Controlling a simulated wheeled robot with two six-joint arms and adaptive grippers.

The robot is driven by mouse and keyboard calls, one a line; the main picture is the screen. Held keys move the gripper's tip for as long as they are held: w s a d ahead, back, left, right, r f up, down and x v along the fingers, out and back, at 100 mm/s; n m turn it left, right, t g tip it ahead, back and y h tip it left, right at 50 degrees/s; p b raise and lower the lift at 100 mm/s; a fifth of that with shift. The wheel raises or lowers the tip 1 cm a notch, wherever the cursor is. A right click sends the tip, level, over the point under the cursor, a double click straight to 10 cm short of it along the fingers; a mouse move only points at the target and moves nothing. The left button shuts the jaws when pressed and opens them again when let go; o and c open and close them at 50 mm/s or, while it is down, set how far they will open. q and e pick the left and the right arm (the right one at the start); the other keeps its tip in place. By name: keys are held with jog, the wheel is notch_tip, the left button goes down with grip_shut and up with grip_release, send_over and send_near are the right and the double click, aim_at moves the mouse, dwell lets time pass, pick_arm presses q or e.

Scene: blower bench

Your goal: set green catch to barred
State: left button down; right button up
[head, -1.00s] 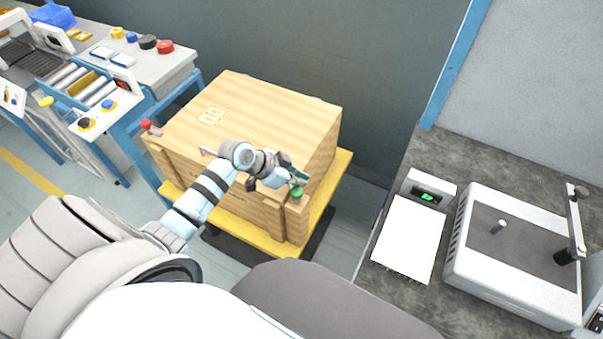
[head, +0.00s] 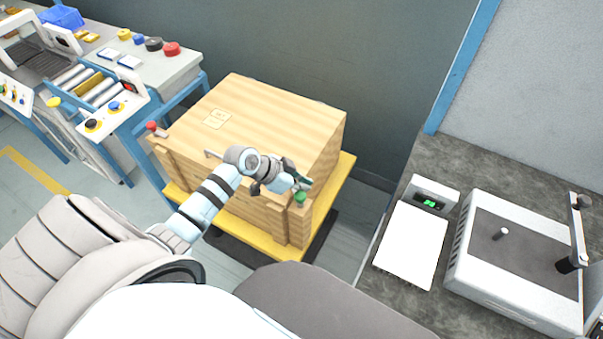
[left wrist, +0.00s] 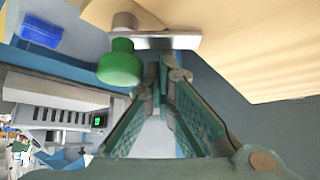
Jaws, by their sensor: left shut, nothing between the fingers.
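The green catch (head: 300,198) sits at the near right top corner of the wooden crate (head: 275,112). In the left wrist view its green knob (left wrist: 120,66) stands beside a flat metal bar (left wrist: 165,42) against the pale wood. My left gripper (head: 304,183) is shut and empty, right next to the catch. In the left wrist view its fingertips (left wrist: 164,72) meet close to the bar and just right of the knob. I cannot tell whether they touch it. My arm hides part of the crate's front top edge.
A red-knobbed catch (head: 153,128) is at the crate's left corner. The crate rests on a yellow platform (head: 340,182). A bench (head: 440,155) with a white-grey device (head: 520,250) stands to the right. A blue-framed roller station (head: 105,100) stands at left.

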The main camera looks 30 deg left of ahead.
pick_arm(q)
jog(key=shift+d+f, duration=0.15)
jog(key=shift+d, duration=0.35)
jog(key=shift+s, duration=0.15)
jog(key=shift+a+r, duration=0.25)
jog(key=shift+r, duration=0.05)
jog(key=v, duration=1.1)
jog(key=shift+r, duration=0.2)
